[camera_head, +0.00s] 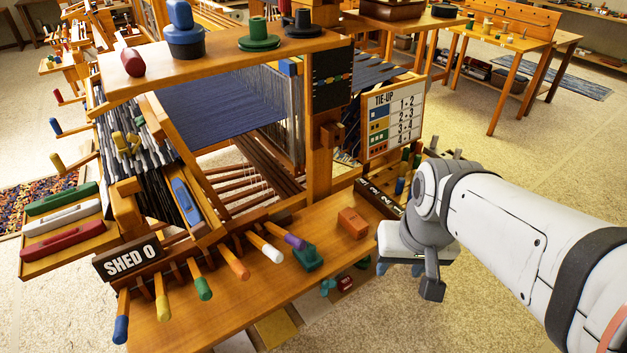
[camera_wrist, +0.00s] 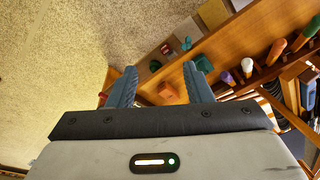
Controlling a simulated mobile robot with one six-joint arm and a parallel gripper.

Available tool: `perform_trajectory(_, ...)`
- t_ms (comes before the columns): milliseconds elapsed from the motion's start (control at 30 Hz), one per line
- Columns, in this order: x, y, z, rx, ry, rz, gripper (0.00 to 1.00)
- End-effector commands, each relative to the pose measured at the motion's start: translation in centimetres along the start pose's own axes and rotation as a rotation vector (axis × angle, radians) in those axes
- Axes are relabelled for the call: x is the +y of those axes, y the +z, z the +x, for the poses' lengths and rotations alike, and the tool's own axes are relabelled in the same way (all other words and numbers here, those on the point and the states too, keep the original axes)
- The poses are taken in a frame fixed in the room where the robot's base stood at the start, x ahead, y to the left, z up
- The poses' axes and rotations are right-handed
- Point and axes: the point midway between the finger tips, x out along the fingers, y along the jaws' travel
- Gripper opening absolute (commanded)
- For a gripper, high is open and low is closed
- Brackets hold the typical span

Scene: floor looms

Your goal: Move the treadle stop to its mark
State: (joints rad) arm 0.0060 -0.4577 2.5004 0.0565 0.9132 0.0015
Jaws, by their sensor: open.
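No label shows which thing is the treadle stop, and I cannot make out its mark. An orange-brown block (camera_head: 352,222) lies on the right end of the wooden bench; it also shows in the wrist view (camera_wrist: 168,92), between the fingers in the picture. A small red piece (camera_head: 345,283) and a teal piece (camera_head: 327,288) sit low, past the bench's front edge; the red piece also shows in the wrist view (camera_wrist: 167,48). My gripper (camera_head: 398,268) hangs right of the bench, open and empty, apart from the block. Its fingers (camera_wrist: 160,74) are spread.
A row of colour-tipped levers, including an orange one (camera_head: 237,263), rises along the bench beside a teal clamp-like piece (camera_head: 308,257). The SHED 0 sign (camera_head: 127,258) and TIE-UP board (camera_head: 393,117) stand nearby. Carpet right of the bench is mostly free.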

Motion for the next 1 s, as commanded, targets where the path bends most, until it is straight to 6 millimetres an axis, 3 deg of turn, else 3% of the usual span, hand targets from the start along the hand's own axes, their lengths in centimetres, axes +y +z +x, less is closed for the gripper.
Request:
perform_trajectory(33,-0.6,0.6,2.3,-0.041,-0.04,0.033,0.46)
perform_trajectory(167,-3.5,2.0,7.8,-0.187,-0.208,0.231,0.46)
perform_trajectory(300,-7.8,2.5,13.6,-0.386,-0.439,0.522,0.46)
perform_trajectory(433,-11.2,1.1,17.8,-0.556,-0.656,0.801,0.46)
perform_trajectory(567,-13.2,-2.1,21.8,-0.698,-0.875,1.086,0.46)
perform_trajectory(667,-13.4,-5.2,25.1,-0.782,-1.044,1.305,0.46)
perform_trajectory(800,-11.9,-9.6,29.5,-0.846,-1.256,1.573,0.46)
perform_trajectory(1000,-9.0,-13.4,33.4,-0.856,-1.456,1.807,0.46)
